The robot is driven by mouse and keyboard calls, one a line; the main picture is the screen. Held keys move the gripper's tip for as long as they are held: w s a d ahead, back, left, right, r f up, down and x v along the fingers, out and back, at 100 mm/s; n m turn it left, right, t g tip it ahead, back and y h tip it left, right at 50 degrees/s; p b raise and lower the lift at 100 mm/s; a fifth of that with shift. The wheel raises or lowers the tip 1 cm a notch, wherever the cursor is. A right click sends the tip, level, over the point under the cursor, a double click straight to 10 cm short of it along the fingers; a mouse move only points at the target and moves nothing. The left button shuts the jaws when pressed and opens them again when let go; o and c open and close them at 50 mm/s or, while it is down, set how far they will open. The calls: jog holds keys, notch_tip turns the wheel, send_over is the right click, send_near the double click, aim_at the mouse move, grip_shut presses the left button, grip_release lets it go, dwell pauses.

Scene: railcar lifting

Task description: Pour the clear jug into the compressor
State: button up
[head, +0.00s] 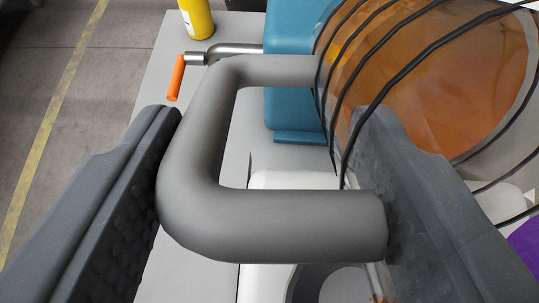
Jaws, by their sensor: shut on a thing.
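The clear jug (430,95) fills the upper right, with black rings around its wall and orange-brown liquid inside. It looks tilted, lying over toward the right. My gripper (272,120) is shut on the jug's thick grey handle (200,160), with one dark finger on each side of it. I cannot tell for sure which thing is the compressor. A teal body (290,40) stands behind the handle, partly hidden by the jug. A white part with a round opening (345,285) shows low in the middle, mostly hidden by the handle and right finger.
A metal crank with an orange grip (177,78) sticks out left of the teal body. A yellow bottle (196,18) stands on the light grey bench top (150,85). A purple thing (526,240) shows at the right edge. Open floor with a yellow line (50,120) lies left.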

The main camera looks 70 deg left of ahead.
jog(key=shift+d+f+y+b, duration=0.15)
jog(key=shift+f+y+b, duration=0.45)
jog(key=shift+b, duration=1.25)
jog(key=shift+r, duration=0.25)
notch_tip(320, 180, up, 2)
jog(key=h+p, duration=0.2)
jog(key=h, duration=0.2)
jog(key=shift+r+g+p, duration=0.15)
jog(key=shift+g+p, duration=0.15)
jog(key=shift+g, duration=0.1)
jog(key=shift+r+g+h+p, duration=0.35)
jog(key=shift+h+p, duration=0.2)
jog(key=shift+h, duration=0.25)
